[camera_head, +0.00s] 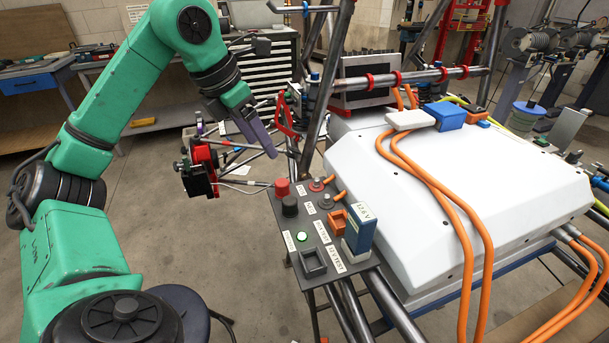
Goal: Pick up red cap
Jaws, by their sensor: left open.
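A red cap (282,187) stands upright at the far left corner of the dark grey panel (288,230). A black cap (290,206) stands just in front of it. My left gripper (266,98) is above and beyond the red cap, apart from it. Its fingers are spread, one dark finger at the top and one purple-grey finger lower down, with nothing held between them. The lower finger points down toward the panel side. My right gripper is out of view.
A white battery housing (450,190) with orange cables lies right. Chassis tubes rise behind the panel.

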